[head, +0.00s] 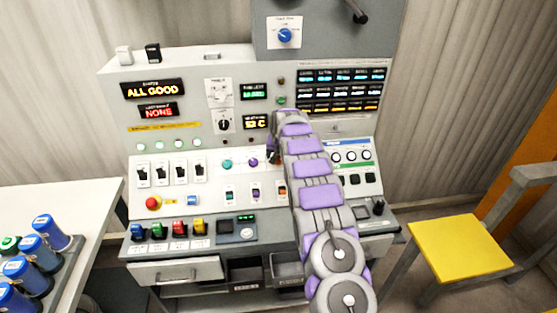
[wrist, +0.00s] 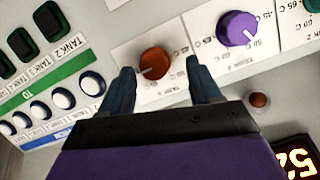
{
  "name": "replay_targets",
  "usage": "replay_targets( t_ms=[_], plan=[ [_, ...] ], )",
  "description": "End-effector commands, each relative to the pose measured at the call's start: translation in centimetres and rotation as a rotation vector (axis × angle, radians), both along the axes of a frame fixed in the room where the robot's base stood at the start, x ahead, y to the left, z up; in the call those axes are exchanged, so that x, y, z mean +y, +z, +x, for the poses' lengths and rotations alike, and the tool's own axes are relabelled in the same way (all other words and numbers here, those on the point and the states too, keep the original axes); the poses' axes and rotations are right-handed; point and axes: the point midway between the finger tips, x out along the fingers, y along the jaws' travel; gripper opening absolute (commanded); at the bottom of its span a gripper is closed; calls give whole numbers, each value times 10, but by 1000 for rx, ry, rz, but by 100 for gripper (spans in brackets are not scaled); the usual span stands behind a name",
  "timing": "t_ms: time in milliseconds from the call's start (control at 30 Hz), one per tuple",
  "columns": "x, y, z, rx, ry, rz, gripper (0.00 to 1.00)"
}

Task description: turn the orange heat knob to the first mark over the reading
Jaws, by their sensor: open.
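The orange heat knob (wrist: 154,62) sits on a white scale card in the wrist view, with a pale pointer line toward its lower left. The small scale figures around it are hard to read. My gripper (wrist: 162,86) is open, one finger to each side of the knob and slightly short of it in the picture; I see no contact. In the head view my gripper (head: 273,156) is at the panel and largely hides the orange knob. An amber display (head: 256,122) appears to read 53 C; it is cut off and upside down in the wrist view (wrist: 297,157).
A purple knob (wrist: 239,28) is beside the orange one, with a teal knob (wrist: 313,7) beyond. A small brown-red button (wrist: 260,100) is near the right finger. White round buttons (wrist: 92,83) and dark green switches (wrist: 50,18) lie to the left.

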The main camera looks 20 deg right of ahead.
Motion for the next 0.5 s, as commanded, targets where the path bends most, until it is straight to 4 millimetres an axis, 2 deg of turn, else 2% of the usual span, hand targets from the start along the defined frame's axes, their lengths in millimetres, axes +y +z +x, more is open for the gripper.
replay_targets(
  t_ms=[33,200,500],
  plan=[
    [-3,-7,2,0,-1,2,63],
    [-8,-17,6,2,-2,6,63],
    [-6,-19,7,1,-2,5,63]
  ],
)
